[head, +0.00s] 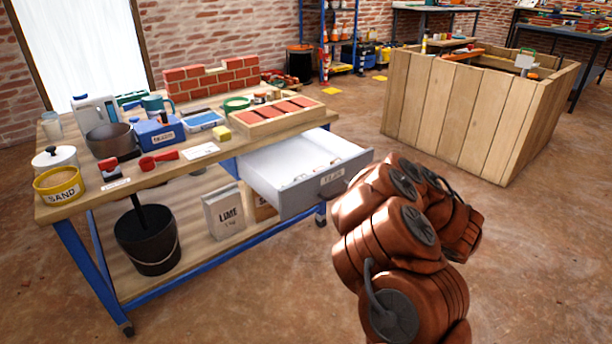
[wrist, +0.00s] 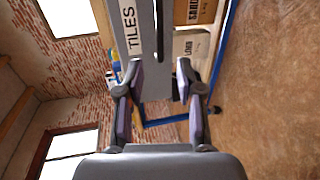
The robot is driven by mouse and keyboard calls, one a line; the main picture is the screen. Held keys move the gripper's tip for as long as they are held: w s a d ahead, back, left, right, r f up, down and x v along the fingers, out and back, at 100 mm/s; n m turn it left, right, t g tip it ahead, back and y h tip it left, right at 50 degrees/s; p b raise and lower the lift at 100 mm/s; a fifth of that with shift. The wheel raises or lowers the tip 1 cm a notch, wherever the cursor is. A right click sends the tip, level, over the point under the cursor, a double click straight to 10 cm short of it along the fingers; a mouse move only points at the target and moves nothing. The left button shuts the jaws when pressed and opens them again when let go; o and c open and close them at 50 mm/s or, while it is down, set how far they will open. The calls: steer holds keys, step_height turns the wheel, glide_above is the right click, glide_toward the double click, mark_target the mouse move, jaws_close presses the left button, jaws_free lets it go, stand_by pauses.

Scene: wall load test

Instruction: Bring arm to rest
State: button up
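My arm (head: 400,240) is folded at the lower right of the head view, copper-coloured. My gripper itself cannot be made out there. In the wrist view my gripper (wrist: 156,80) is open, its two fingers apart with nothing held between them. Ahead of it is the grey front of a drawer (wrist: 145,40) labelled TILES, with a dark handle slot. In the head view this drawer (head: 285,190) stands pulled out from the right end of the workbench, and the white inside looks mostly empty. I cannot tell exactly how far the fingertips are from the drawer front.
The workbench (head: 190,193) carries a sand tub (head: 60,188), a small brick wall (head: 212,80), a wooden tray of bricks (head: 275,118) and tools. A bucket (head: 148,240) and lime bag (head: 224,212) are below. A wooden crate (head: 460,115) stands right. Floor between is clear.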

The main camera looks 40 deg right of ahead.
steer(key=w+d+r+m+g+h+p, duration=0.1)
steer(key=w+r+m+g+h+p, duration=0.15)
steer(key=r+p, duration=0.45)
steer(key=w+d+r+m+g+h+p, duration=0.1)
steer(key=d+r+m+h+p, duration=0.2)
steer(key=r, duration=0.9)
steer(key=w+r+m+g+h+p, duration=0.1)
steer(key=w+r+m+h+p, duration=0.1)
steer(key=r+h+p, duration=0.5)
steer(key=s+a+r+m+g+y+p, duration=0.1)
steer(key=a+r+m+g+y+p, duration=0.2)
steer(key=r, duration=0.7)
steer(key=s+a+r+m+g+y+p, duration=0.25)
steer(key=a+p, duration=0.25)
steer(key=a, duration=0.3)
steer(key=s+a+r+m+g+y+p, duration=0.1)
steer(key=s+a+r+m+p, duration=0.15)
steer(key=s+a+p, duration=0.4)
steer(key=a+r+m+g+y+p, duration=0.1)
steer(key=a+m+g+p, duration=0.15)
steer(key=a, duration=0.75)
steer(key=s+a+r+g+y+p, duration=0.2)
steer(key=s+a+r+p, duration=0.1)
steer(key=s+a, duration=0.5)
steer(key=s+a+r+g+y+p, duration=0.2)
steer(key=s+a+p, duration=0.3)
steer(key=s+a, duration=0.3)
steer(key=a+r+y, duration=0.1)
steer(key=a, duration=0.2)
steer(key=shift+p, duration=0.3)
